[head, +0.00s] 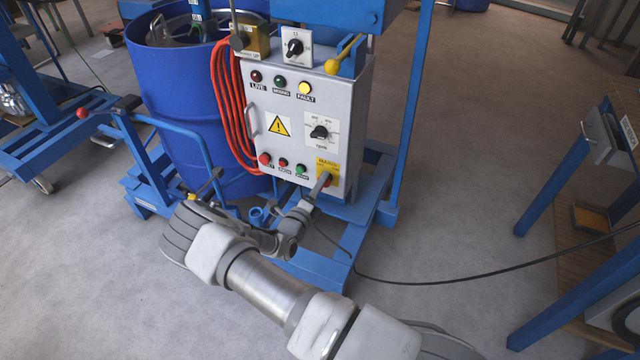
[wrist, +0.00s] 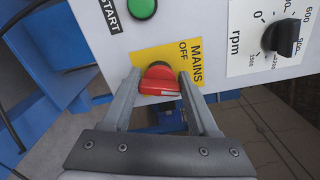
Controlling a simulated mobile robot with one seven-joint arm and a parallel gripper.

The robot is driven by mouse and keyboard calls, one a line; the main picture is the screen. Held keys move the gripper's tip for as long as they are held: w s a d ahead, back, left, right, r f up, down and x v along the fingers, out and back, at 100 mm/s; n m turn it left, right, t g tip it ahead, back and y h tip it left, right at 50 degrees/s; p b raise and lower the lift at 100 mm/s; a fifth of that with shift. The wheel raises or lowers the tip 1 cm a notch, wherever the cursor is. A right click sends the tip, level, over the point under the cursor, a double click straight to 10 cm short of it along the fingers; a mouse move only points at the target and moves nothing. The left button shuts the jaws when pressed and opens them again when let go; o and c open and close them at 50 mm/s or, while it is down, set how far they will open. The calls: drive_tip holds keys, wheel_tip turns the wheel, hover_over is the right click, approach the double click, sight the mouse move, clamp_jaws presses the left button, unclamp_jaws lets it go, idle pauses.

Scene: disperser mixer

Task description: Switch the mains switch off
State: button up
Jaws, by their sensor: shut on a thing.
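The mains switch is a red rotary knob on a yellow plate at the lower right corner of the grey control box (head: 285,140). In the wrist view the mains switch (wrist: 160,82) sits between my two fingers, beside the printed words MAINS and OFF. Its grip bar lies across from finger to finger. My gripper (wrist: 162,88) is shut on it. In the head view my gripper (head: 322,184) reaches up to the yellow plate (head: 327,168) and hides most of the switch. Which mark the knob points at cannot be told.
A green START button (wrist: 141,7) and an rpm dial (wrist: 285,38) are close by. The FAULT lamp (head: 305,88) looks bright yellow. An orange hose (head: 229,110) hangs at the box's left, before a blue drum (head: 175,85). A black cable (head: 430,282) crosses the floor.

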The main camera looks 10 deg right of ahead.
drive_tip(key=n, duration=0.6)
drive_tip(key=shift+f+n, duration=0.2)
drive_tip(key=shift+n, duration=0.1)
drive_tip(key=n, duration=0.6)
drive_tip(key=shift+f, duration=0.1)
idle(0.3)
drive_tip(key=o, duration=1.4)
drive_tip(key=shift+s, duration=0.1)
drive_tip(key=p+v, duration=0.2)
drive_tip(key=v, duration=1.5)
drive_tip(key=shift+s+p, duration=0.15)
drive_tip(key=shift+p, duration=0.25)
